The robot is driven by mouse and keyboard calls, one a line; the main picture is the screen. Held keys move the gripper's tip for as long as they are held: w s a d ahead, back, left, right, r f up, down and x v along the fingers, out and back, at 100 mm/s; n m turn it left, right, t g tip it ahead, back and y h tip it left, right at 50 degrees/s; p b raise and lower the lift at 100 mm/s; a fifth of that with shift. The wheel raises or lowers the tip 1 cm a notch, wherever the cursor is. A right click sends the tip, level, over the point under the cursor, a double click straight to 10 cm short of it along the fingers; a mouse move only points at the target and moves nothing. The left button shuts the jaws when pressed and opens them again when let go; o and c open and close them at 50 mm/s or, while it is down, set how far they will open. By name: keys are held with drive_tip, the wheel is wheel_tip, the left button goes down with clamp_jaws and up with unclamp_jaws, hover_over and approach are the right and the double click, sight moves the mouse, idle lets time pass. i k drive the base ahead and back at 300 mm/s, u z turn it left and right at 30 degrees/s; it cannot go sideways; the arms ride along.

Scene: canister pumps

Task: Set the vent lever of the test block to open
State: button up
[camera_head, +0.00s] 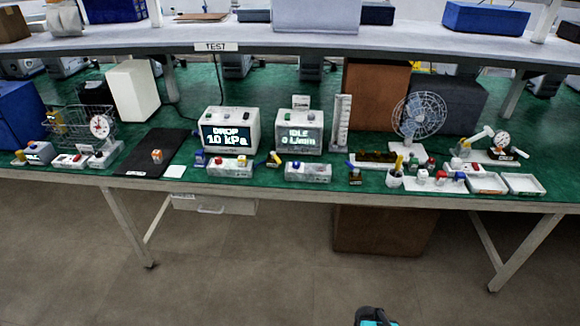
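I cannot tell for sure which piece is the test block. A pale block with red and yellow parts (230,168) sits in front of the display box reading "DROP 10 kPa" (230,130). A similar pale block (307,171) sits before the box reading "IDLE 0 L/min" (299,132). A round gauge (100,126) stands on a small base at the left, and another gauge (501,140) is at the right beside a pale-handled piece (476,138). The levers are too small to read their settings. Only a dark and teal piece of my arm shows at the bottom edge, far from the bench; no fingers show.
The long green-topped bench (275,178) carries a black mat (150,165), a wire basket (75,120), a fan (420,115) and white trays (523,184). A shelf (330,42) with a "TEST" label (216,47) runs above. The floor (250,275) in front is clear.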

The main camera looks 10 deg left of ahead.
sight(276, 159)
drive_tip(key=z, duration=0.05)
drive_tip(key=k, duration=0.25)
drive_tip(key=u, duration=3.65)
drive_tip(key=i, duration=0.1)
drive_tip(key=z, duration=2.25)
drive_tip(key=i, duration=1)
drive_tip(key=u, duration=0.05)
